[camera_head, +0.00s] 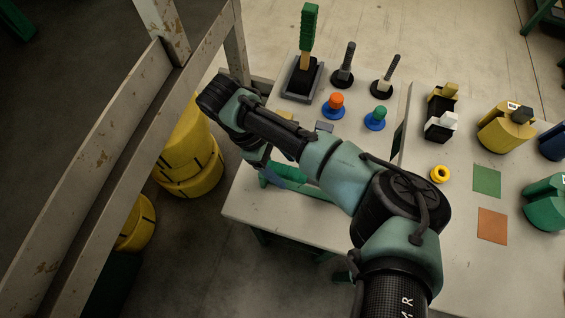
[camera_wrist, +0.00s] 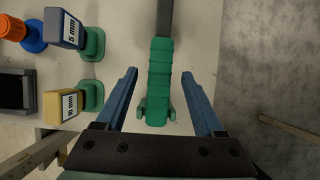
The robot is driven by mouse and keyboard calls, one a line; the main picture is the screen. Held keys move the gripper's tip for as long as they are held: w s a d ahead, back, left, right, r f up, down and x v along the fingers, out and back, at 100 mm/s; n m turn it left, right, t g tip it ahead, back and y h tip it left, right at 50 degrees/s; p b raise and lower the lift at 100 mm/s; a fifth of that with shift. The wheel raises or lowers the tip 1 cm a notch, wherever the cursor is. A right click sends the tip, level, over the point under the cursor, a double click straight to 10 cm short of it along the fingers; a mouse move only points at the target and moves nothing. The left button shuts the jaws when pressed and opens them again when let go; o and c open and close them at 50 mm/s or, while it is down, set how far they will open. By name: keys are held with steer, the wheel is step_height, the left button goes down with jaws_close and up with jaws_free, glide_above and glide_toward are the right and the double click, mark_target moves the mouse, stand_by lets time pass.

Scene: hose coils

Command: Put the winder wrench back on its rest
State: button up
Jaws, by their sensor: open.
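A green ribbed handle with a dark shaft (camera_wrist: 160,80), which looks like the winder wrench, lies along the pale table in the wrist view. Green handle also shows near the table's left edge in the head view (camera_head: 289,171), partly hidden by my arm. My gripper (camera_wrist: 160,73) is open, with one blue finger on each side of the handle and visible gaps between. Small green prongs (camera_wrist: 172,113) flank the handle's near end; I cannot tell whether they belong to its rest. No other rest is clearly identifiable.
A grey tray (camera_head: 287,93) holds an upright green-topped tool. Two dark posts (camera_head: 345,70) stand beside it. Orange (camera_head: 336,101) and green knobs stand nearer my arm. Labelled blocks (camera_wrist: 64,29) lie left of the handle. A worn shelf frame (camera_head: 110,150) with yellow coils borders the left.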

steer(key=shift+r, duration=0.2)
steer(key=shift+r+p, duration=3.35)
steer(key=shift+p, duration=0.35)
steer(key=shift+w+a+r, duration=0.1)
steer(key=shift+a+r, duration=0.15)
steer(key=shift+r, duration=0.15)
steer(key=v, duration=1.2)
steer(key=shift+d, duration=0.1)
